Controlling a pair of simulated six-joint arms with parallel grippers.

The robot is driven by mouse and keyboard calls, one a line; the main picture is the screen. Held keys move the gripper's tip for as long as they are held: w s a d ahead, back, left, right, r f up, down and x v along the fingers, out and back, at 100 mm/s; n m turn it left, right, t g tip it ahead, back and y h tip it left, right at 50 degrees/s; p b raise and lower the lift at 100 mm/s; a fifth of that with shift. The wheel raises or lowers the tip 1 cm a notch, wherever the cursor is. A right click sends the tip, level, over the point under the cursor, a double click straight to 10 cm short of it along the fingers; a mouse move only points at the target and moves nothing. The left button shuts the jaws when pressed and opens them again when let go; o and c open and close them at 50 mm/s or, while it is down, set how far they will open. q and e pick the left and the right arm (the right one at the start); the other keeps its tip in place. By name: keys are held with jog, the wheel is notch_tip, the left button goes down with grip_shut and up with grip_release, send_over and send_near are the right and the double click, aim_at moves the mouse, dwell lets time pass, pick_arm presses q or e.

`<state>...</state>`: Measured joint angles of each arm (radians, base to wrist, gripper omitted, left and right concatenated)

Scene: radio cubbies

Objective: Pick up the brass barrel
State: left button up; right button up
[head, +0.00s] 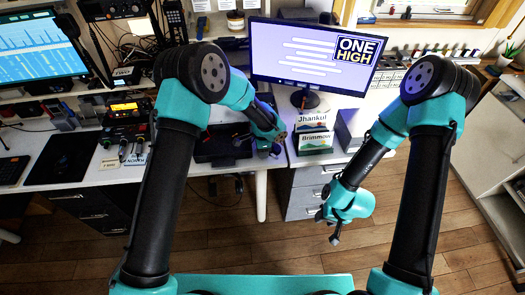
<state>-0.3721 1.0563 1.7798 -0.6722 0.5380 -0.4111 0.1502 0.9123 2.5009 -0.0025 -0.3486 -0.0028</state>
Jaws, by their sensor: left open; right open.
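I cannot make out the brass barrel for certain. Several small upright pieces (122,150) stand on the left part of the desk by white label cards (135,160), too small to tell their material. My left gripper (274,142) is over the desk's middle, just left of the name cards, open with nothing visible in it. My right gripper (330,229) hangs over the floor in front of the drawers, open and empty, apart from the desk.
A monitor reading "ONE HIGH" (315,58) stands behind name cards "Jhankul" (313,118) and "Brimmow" (315,142). A dark tray (215,150) lies left of my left gripper. Radio gear (125,112) and a blue screen (38,50) fill the left. Drawers (305,190) stand below the desk.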

pick_arm(q)
jog(key=shift+c, duration=0.4)
grip_shut()
jog(key=shift+r, duration=0.15)
jog(key=shift+r, duration=0.6)
notch_tip(320, 180, up, 2)
jog(key=shift+r, duration=0.1)
jog(key=s+r, duration=0.1)
jog(key=s, duration=1.5)
jog(key=shift+r, duration=0.2)
